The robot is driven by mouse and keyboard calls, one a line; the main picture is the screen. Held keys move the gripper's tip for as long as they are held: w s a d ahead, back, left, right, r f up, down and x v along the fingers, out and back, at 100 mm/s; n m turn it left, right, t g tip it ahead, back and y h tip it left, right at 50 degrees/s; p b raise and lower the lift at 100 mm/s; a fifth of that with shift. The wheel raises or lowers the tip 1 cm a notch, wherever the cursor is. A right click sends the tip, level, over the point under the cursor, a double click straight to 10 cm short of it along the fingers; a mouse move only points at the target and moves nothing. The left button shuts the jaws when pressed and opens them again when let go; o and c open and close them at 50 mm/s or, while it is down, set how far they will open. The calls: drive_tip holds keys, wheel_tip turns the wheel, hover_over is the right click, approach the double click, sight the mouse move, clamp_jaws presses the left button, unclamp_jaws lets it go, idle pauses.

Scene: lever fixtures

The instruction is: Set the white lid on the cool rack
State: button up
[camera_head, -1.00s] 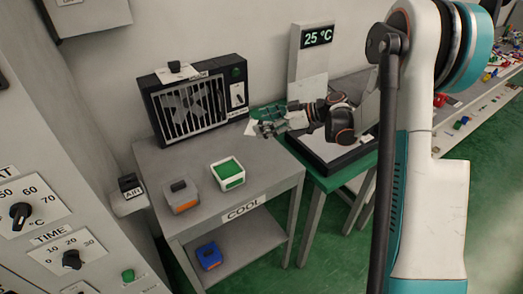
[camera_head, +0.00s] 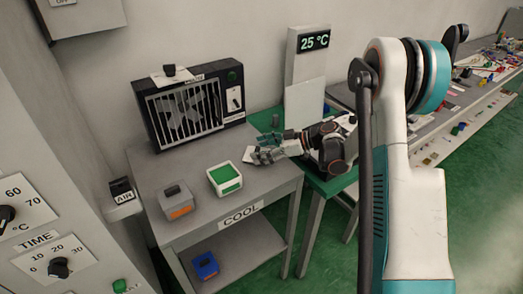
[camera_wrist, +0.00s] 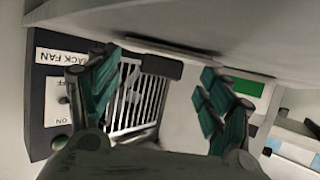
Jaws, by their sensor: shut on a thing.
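The white lid (camera_head: 248,154) shows as a small pale patch at the left end of my gripper (camera_head: 265,152) in the head view. The fingers hide most of it. My gripper is shut on the lid and holds it over the right rear part of the cool rack (camera_head: 190,222), a grey table with a COOL label. In the wrist view, my gripper (camera_wrist: 160,75) has its green fingers on both sides of a dark block (camera_wrist: 161,67). A pale slab crosses the top of that view; I cannot tell if it is lid or rack top.
A white box with green inside (camera_head: 225,178) and a grey-orange box (camera_head: 177,201) stand on the rack, left of my gripper. The rack fan (camera_head: 190,108) stands at the back. A blue box (camera_head: 205,265) lies on the lower shelf. A green table (camera_head: 325,184) adjoins on the right.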

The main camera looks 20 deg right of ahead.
drive_tip(key=shift+f, duration=0.1)
drive_tip(key=o, duration=1.1)
drive_tip(key=shift+c, duration=0.2)
drive_tip(key=shift+s+d+r, duration=0.1)
drive_tip(key=shift+d+r, duration=0.15)
drive_tip(key=p+v, duration=0.3)
drive_tip(key=v, duration=0.8)
drive_tip(key=shift+s+d+r, duration=0.1)
drive_tip(key=shift+d+r, duration=0.05)
